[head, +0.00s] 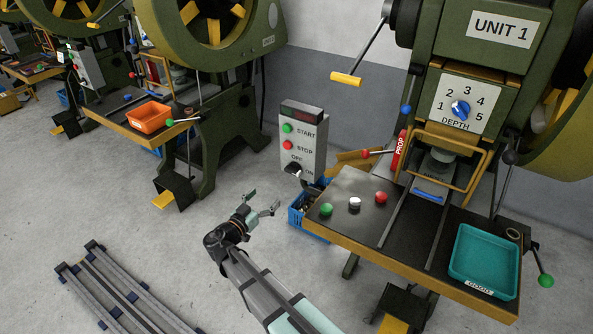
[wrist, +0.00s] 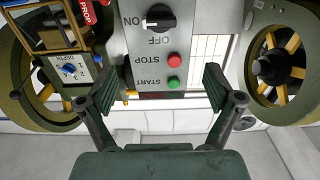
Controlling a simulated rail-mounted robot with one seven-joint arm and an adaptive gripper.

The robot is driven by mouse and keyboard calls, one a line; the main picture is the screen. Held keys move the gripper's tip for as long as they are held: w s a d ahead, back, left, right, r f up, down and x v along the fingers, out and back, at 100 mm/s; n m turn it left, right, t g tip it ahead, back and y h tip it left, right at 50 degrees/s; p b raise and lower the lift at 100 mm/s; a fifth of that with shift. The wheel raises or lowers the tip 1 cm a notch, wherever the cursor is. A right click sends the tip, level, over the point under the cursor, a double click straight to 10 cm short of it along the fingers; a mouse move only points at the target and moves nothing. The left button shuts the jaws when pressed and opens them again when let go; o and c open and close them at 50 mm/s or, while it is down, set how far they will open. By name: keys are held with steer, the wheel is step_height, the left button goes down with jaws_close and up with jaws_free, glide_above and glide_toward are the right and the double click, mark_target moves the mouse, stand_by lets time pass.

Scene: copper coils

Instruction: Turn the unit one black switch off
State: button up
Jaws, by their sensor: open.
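The black switch (head: 293,168) is a rotary knob low on the front of the grey control box (head: 312,133) beside the Unit 1 machine. In the wrist view, which is upside down, the black switch (wrist: 160,18) shows near the top edge, with ON to its left and OFF below. Its grip lies roughly level, and a pale mark seems to face ON. My gripper (head: 264,200) is open and empty, below and left of the box in the head view. In the wrist view my gripper (wrist: 160,77) has its fingers spread wide, apart from the panel.
The green start button (head: 287,128) and red stop button (head: 287,145) sit above the switch. A work table (head: 372,238) with coloured buttons and a teal tray (head: 485,262) stands to the right. A blue crate (head: 297,215) is under the box.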

mark_target(291, 172)
steer(key=p+x, duration=0.5)
steer(key=x, duration=1.2)
steer(key=shift+f, duration=0.1)
steer(key=shift+s, duration=0.1)
steer(key=c, duration=1.2)
